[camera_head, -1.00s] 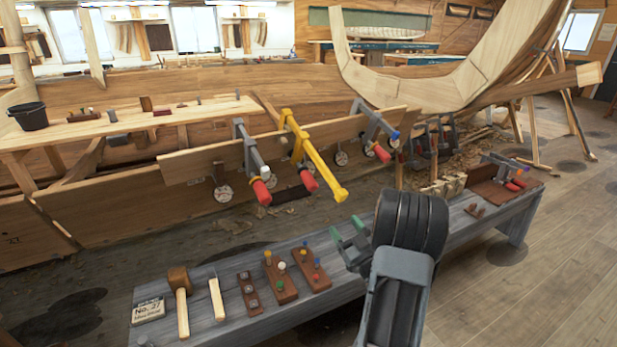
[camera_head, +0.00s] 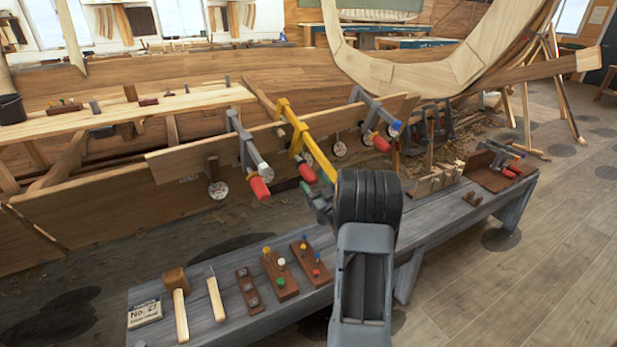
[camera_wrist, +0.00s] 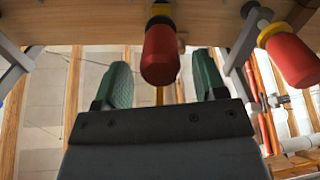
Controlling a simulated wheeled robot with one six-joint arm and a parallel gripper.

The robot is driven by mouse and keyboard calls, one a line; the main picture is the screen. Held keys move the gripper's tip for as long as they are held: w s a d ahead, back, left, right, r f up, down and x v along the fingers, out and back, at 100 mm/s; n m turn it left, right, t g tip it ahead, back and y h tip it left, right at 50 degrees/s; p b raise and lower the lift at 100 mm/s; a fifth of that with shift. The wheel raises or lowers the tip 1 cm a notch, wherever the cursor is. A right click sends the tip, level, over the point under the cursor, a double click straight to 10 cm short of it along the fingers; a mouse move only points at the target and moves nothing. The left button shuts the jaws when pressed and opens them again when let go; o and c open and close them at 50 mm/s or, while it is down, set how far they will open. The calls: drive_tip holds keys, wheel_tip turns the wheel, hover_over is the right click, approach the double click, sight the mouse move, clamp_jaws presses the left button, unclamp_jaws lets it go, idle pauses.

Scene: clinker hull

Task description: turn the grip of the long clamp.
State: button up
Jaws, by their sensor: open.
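The long clamp (camera_head: 316,152) is yellow and sits on the upright plank with its bar pointing out toward me. Its red grip (camera_head: 307,173) hangs below the plank, and the grip also shows large in the wrist view (camera_wrist: 160,52), under a yellow collar. My gripper (camera_head: 318,203) is just below and in front of this grip. In the wrist view its green fingers (camera_wrist: 162,84) are open, one on each side of the grip's lower end, with gaps to both.
Grey clamps with red grips stand on both sides, at left (camera_head: 259,186) and right (camera_head: 380,142); a neighbouring red grip (camera_wrist: 292,60) is close in the wrist view. The grey bench (camera_head: 215,335) below holds a mallet (camera_head: 178,300) and pegged blocks. Floor at right is clear.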

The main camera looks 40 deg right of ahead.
drive_tip(key=shift+x, duration=1.45)
drive_tip(key=shift+c, duration=0.2)
drive_tip(key=shift+a, duration=0.1)
drive_tip(key=c, duration=0.9)
